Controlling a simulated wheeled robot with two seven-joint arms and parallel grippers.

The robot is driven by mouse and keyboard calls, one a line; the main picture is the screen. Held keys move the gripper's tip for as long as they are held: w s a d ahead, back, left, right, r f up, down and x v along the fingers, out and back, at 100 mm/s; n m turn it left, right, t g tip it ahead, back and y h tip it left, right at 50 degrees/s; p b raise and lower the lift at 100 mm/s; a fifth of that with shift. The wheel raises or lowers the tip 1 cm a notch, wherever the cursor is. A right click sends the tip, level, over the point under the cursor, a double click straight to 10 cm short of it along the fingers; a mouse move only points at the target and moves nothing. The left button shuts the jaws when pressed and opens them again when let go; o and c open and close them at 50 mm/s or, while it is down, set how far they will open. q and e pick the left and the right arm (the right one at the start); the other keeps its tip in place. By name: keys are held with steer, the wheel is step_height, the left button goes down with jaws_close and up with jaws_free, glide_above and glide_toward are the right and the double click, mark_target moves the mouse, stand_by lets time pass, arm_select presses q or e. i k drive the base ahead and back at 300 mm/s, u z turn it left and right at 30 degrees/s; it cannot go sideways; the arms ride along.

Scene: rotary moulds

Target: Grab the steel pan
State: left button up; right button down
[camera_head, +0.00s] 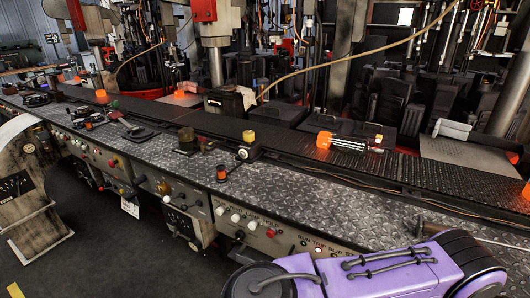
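A dark, flat, pan-like piece (138,133) lies on the patterned metal bench top, left of the middle. A short piece like a handle (116,115) is beside its back left edge; I cannot tell whether the two are joined. Another dark flat item (36,100) lies farther back at the far left. I cannot tell for certain which of these is the steel pan. A purple arm link of mine covers the lower right, in front of the bench. Neither of my grippers shows in this view.
The long bench (290,198) has a front panel of knobs and buttons. A yellow-topped block (249,146), a small orange-ended part (222,173) and a long-handled tool (470,234) are on it. A glowing orange piece (325,140) lies behind. The bench's right-middle is clear.

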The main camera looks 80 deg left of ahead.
mark_target(246, 254)
steer(key=k, duration=1)
steer(key=u, duration=1.3)
steer(key=i, duration=0.5)
